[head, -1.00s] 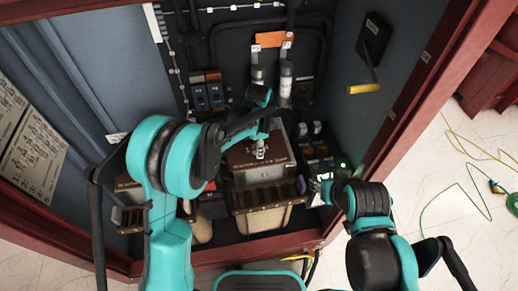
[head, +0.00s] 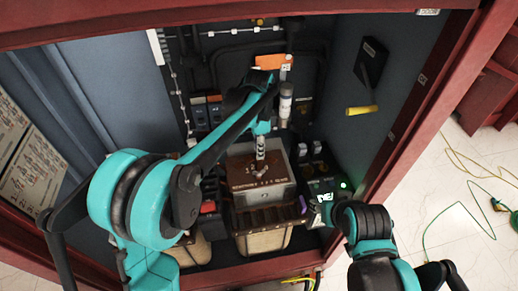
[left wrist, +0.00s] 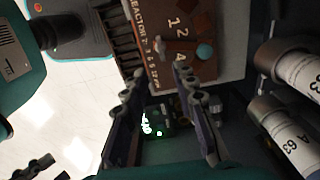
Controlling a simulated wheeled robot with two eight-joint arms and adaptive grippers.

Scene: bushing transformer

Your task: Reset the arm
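My left arm reaches in from the left. Its gripper (head: 262,148) hangs above the brown labelled top (head: 250,168) of a box-shaped reactor unit in the cabinet. In the left wrist view, the two fingers of this gripper (left wrist: 158,76) stand apart with nothing between them. The brown top (left wrist: 188,45) with its printed numbers lies beyond them. My right arm (head: 368,228) is at the lower right, in front of the cabinet. Its fingers cannot be made out clearly near a dark unit with a lit display (head: 324,197).
White cylinders (left wrist: 295,130) stand close on the right in the left wrist view; one also shows in the head view (head: 286,103). A handle with a yellow grip (head: 362,110) is on the right wall. Red cabinet frame surrounds the opening. Cables (head: 470,200) lie on the floor outside.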

